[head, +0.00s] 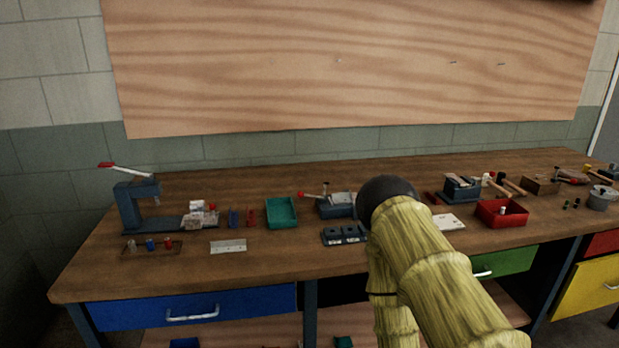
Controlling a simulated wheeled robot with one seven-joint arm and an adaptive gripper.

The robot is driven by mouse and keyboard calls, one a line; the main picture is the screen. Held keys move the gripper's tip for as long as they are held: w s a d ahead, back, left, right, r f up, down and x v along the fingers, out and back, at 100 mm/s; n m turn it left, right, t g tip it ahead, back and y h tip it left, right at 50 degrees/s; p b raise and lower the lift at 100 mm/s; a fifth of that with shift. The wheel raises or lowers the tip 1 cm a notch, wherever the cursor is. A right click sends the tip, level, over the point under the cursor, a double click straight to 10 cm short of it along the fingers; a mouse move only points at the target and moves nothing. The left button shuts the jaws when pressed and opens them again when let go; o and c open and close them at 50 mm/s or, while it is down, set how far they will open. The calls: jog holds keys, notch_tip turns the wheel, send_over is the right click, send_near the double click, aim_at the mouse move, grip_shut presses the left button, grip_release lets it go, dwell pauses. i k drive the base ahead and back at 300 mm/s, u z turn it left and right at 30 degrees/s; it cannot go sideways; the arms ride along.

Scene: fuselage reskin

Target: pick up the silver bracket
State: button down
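A flat silver piece with small marks along it, which looks like the silver bracket (228,247), lies on the wooden workbench (270,264) near its front edge, left of centre. Nothing covers it. My arm, in a yellow-green sleeve with a dark rounded joint, rises from the lower right in front of the bench. My gripper does not show in this view, so its place relative to the bracket cannot be seen.
Left of the bracket is a small rack (152,247) with coloured pieces. Behind stand a blue lever press (137,200), blue and red pieces, and a green tray (281,213). A dark block (344,235) lies to the right. A red bin (501,213) stands farther right.

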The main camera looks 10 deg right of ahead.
aim_at(342, 196)
jog(key=z, duration=2.45)
jog(key=i, duration=1.35)
jog(key=u, duration=2.3)
